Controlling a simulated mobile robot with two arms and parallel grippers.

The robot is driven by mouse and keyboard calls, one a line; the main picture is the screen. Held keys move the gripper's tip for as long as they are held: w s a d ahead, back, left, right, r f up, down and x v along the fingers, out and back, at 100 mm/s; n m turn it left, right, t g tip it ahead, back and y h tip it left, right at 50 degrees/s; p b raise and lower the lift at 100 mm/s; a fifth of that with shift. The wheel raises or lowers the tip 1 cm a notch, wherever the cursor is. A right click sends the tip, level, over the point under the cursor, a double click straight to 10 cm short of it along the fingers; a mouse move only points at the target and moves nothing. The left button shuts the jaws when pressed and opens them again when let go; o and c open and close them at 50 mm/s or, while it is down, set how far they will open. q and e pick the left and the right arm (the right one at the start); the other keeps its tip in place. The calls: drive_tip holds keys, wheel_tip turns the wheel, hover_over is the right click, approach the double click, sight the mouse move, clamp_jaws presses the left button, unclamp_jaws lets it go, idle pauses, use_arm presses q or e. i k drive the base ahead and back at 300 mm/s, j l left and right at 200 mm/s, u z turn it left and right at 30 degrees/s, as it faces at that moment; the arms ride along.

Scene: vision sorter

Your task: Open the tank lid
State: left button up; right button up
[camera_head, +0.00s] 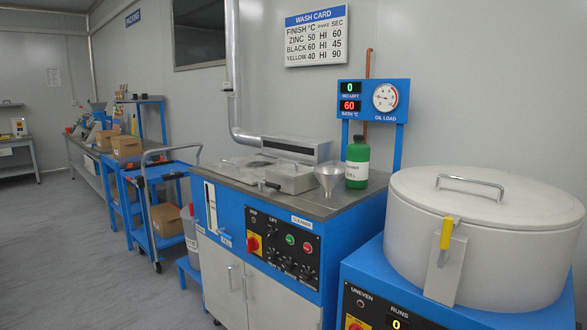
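A blue wash machine (262,225) with a grey metal top stands in the middle. Neither of my grippers is in view.
A metal funnel (328,178) and a green bottle (357,162) stand right of the square lid. An exhaust hood (285,148) is behind it. A blue cart (160,215) with boxes stands left; the floor at front left is clear.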

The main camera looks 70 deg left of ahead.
sight(248, 169)
drive_tip(key=u, duration=2.55)
